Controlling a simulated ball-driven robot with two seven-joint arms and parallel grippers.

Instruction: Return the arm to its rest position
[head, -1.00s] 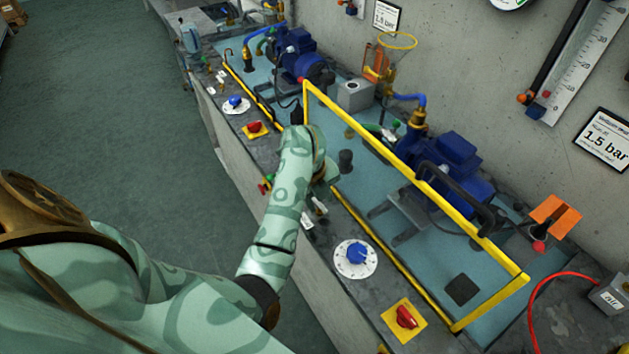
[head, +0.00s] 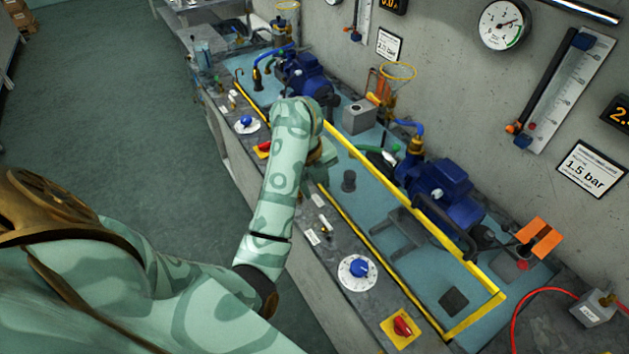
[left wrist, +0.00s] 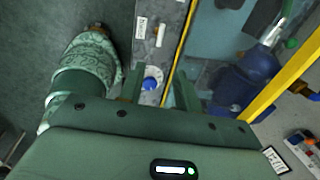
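My left arm reaches in from the left of the head view, over the front edge of the bench. Its left gripper (head: 322,168) is partly hidden behind the patterned forearm. In the left wrist view the two fingers of this gripper (left wrist: 158,78) stand apart. Nothing shows held between them; a blue knob on a white dial (left wrist: 151,82) is seen beyond the gap. My right gripper is in neither view.
A yellow guard frame (head: 432,213) stands along the bench beside the arm, before a blue pump (head: 440,185). A dial with a blue knob (head: 358,271) and a red switch (head: 402,327) line the front strip. The floor (head: 120,110) left of the bench is clear.

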